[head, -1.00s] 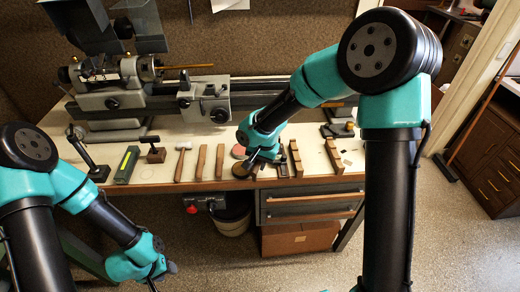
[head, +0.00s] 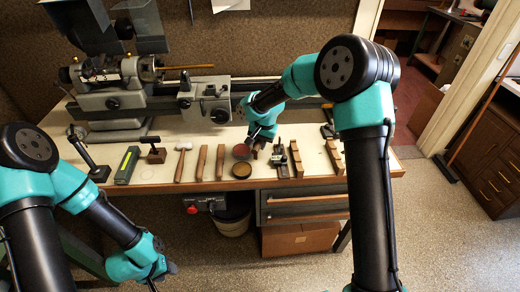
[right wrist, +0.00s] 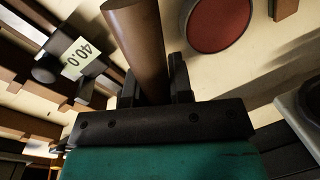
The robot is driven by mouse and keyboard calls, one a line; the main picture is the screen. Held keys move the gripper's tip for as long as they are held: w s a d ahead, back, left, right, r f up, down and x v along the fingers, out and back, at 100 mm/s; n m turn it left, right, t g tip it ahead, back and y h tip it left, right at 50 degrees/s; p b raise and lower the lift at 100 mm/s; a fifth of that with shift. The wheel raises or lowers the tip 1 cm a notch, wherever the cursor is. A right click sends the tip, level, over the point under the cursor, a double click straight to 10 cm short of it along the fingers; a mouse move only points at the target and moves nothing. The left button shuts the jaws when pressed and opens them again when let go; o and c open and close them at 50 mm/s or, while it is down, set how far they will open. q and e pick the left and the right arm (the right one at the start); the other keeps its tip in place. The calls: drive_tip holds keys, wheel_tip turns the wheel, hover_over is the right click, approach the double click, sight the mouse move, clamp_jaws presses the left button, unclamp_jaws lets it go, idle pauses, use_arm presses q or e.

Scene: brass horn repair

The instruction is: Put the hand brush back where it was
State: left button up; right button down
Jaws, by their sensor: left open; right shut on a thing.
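My right gripper (head: 261,146) is over the bench, just right of the two round tins. In the right wrist view, my right gripper (right wrist: 154,85) is shut on a brown, round wooden handle, which I take to be the hand brush (right wrist: 137,40). It stands out between the fingers; no bristles show, and I cannot tell whether its far end touches the bench. My left gripper (head: 158,272) is open and empty, low at the left, in front of the bench edge and away from the tools.
A red disc (head: 241,151) and a brown tin (head: 240,170) lie close left of the right gripper. A black piece labelled 40.0 (right wrist: 82,58) and wooden racks (head: 296,158) are to its right. A mallet (head: 181,160) and wooden bars (head: 200,162) lie further left. The lathe (head: 203,100) stands behind.

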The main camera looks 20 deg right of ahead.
sight(259, 154)
drive_tip(key=shift+w+f, duration=0.2)
drive_tip(key=shift+f, duration=1.6)
drive_tip(key=c, duration=1.3)
unclamp_jaws()
drive_tip(key=shift+f, duration=0.1)
wheel_tip(259, 154, up, 12)
drive_tip(key=d, duration=0.2)
drive_tip(key=shift+s, duration=0.3)
